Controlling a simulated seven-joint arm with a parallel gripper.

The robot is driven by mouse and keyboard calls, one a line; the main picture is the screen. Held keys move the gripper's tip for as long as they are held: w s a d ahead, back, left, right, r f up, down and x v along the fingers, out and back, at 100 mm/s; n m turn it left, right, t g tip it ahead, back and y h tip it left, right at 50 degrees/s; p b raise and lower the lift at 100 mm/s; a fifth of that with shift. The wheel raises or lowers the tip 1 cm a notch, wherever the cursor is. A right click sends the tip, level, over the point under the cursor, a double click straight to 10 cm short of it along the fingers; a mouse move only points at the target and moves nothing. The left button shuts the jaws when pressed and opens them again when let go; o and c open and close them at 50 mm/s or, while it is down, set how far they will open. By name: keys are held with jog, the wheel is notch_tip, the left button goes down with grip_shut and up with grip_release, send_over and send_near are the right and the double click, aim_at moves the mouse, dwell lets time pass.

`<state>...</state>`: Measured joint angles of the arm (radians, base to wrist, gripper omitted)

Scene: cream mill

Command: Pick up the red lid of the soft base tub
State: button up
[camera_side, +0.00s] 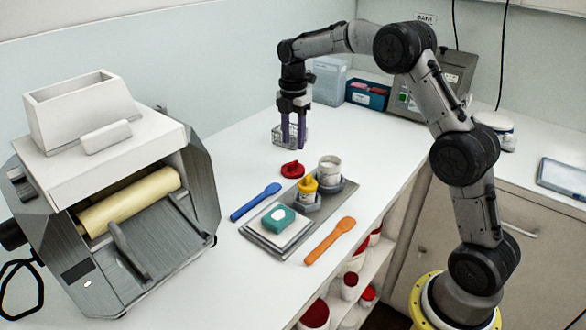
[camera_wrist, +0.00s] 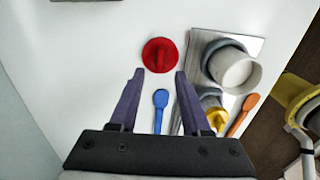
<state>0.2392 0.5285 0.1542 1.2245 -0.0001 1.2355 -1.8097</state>
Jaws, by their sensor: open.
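The red lid (camera_side: 293,170) lies flat on the white counter, with a raised grip across its top. It also shows in the wrist view (camera_wrist: 160,54), just beyond the fingertips and between their lines. A white open tub (camera_side: 329,167), likely the soft base tub, stands upright in a grey holder on the metal tray (camera_side: 262,237); it also shows in the wrist view (camera_wrist: 238,72). My gripper (camera_side: 293,145) points down with its purple fingers open and empty. It hangs above the counter, behind the lid in the side view and apart from it. In the wrist view its fingertips (camera_wrist: 160,72) are spread.
A yellow-lidded container (camera_side: 308,186) and a teal block (camera_side: 279,218) are on the tray. A blue spatula (camera_side: 255,202) and an orange one (camera_side: 330,240) lie on either side. The roller mill (camera_side: 120,200) stands left. A wire basket (camera_side: 283,135) is behind my gripper.

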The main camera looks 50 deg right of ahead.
aim_at(293, 162)
jog(key=shift+f, duration=3.5)
grip_shut()
